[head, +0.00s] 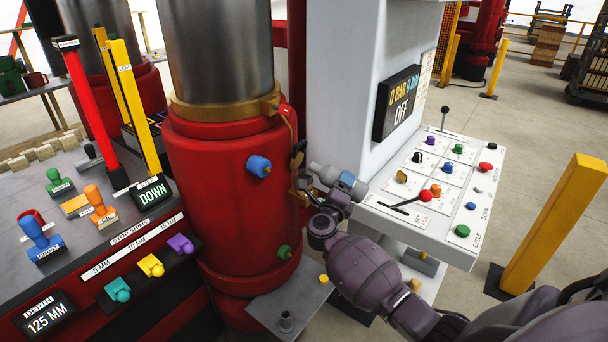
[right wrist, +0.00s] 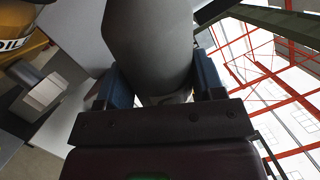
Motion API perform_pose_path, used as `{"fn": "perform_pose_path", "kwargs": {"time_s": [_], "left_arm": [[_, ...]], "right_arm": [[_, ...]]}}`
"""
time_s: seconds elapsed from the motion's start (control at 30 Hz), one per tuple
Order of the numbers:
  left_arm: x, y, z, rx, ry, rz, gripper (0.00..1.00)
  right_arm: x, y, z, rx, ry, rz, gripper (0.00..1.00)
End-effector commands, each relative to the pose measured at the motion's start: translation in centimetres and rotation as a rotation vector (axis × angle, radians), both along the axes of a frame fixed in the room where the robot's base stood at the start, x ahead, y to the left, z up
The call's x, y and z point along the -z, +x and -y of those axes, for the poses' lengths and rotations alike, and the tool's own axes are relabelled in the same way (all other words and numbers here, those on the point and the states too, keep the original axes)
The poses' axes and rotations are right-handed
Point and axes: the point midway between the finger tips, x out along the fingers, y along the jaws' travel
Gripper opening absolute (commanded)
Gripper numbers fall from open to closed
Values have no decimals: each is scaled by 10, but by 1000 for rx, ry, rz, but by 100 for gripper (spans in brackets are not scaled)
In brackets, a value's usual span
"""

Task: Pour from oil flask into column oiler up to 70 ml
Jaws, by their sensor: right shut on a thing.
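The grey oil flask (head: 327,173) is in my right gripper (head: 346,184), beside the red press column. It looks tilted, with its narrow end pointing left. In the right wrist view the flask (right wrist: 150,45) sits between the two blue fingers of the gripper (right wrist: 163,85), which is shut on it. The column oiler, a small brass fitting (head: 303,186), is on the right side of the column, just left of the flask. In the right wrist view a yellow oiler body (right wrist: 22,48) with a partly cut-off black label shows at upper left. No oil stream or level can be made out. My left gripper is not in view.
The red column (head: 215,190) fills the middle. A white control panel (head: 425,225) with knobs and levers stands close to the right of my gripper. A grey plate (head: 265,305) lies below. A bench (head: 50,290) with stamps is at left, a yellow post (head: 555,225) at right.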

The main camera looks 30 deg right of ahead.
Motion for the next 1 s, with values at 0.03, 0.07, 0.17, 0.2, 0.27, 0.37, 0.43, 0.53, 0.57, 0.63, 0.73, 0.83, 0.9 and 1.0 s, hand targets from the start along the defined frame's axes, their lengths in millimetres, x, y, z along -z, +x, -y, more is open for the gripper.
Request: {"fn": "perform_pose_path", "kwargs": {"time_s": [0.03,0.07,0.17,0.2,0.27,0.37,0.43,0.53,0.57,0.63,0.73,0.83,0.9,1.0], "left_arm": [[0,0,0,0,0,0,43],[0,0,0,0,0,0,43],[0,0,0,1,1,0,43],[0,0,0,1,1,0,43],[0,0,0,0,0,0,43],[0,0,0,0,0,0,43],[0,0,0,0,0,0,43],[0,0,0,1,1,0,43],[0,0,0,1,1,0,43],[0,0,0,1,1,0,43],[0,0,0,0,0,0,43],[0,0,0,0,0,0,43],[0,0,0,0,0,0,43],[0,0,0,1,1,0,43]], "right_arm": [[-1,0,0,1,-2,-1,31],[-1,0,0,0,-3,-2,31],[-1,0,0,1,-6,-6,31],[-1,0,0,1,-8,-8,31],[-2,0,0,1,-10,-11,31],[-3,-1,1,1,-15,-16,31],[-3,-1,1,0,-18,-19,31],[-4,-1,1,1,-21,-23,31],[-4,-1,1,1,-21,-24,31],[-4,-1,1,1,-25,-28,31],[-5,-1,1,1,-29,-33,31],[-6,-1,1,1,-33,-37,31],[-6,-1,1,0,-35,-40,31],[-6,-1,1,0,-39,-44,31]]}}
